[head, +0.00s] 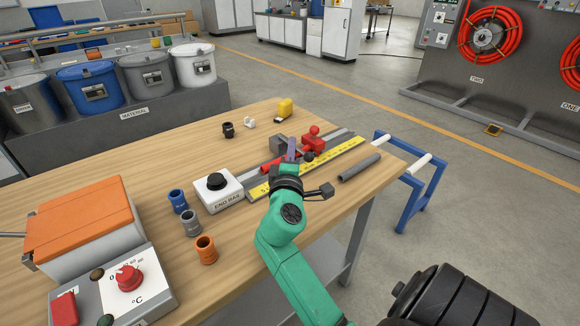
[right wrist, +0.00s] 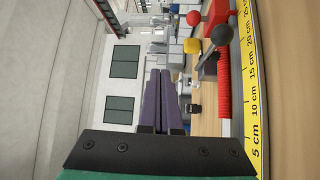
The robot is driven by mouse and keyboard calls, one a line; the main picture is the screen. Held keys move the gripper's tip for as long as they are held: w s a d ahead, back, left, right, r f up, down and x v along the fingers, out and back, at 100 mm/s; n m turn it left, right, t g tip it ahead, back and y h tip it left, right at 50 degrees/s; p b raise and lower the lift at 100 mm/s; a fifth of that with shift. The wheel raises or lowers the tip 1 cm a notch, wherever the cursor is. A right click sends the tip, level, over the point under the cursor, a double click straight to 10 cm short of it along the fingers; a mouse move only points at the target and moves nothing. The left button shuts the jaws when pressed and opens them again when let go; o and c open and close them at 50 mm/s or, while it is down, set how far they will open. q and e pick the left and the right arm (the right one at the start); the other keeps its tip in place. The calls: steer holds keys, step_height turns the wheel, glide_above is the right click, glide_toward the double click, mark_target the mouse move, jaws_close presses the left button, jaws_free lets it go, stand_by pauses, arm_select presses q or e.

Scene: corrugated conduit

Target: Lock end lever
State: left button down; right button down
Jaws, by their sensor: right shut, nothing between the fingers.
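A measuring fixture with a yellow ruler (head: 338,153) lies on the workbench. A red clamp block (head: 313,144) with a red ball knob (head: 314,130) stands toward its far end. A black ball knob (head: 309,156) sits just in front; in the right wrist view this black knob (right wrist: 221,35) tops a slanted grey lever. A red corrugated conduit (right wrist: 223,95) lies along the fixture. My right gripper (head: 292,145) has purple fingers, shut and empty, above the fixture on the near-left side of the clamp. The fingers appear apart from both knobs. My left gripper is out of view.
Blue, grey and orange couplings (head: 206,249) stand nearby. A grey tube (head: 360,168) lies at right. An orange-topped heater (head: 80,225) fills the bench's left side.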

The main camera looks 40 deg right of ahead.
steer(key=b+v, duration=0.1)
steer(key=v, duration=0.6)
steer(key=shift+s+f, duration=0.1)
steer(key=shift+s, duration=0.05)
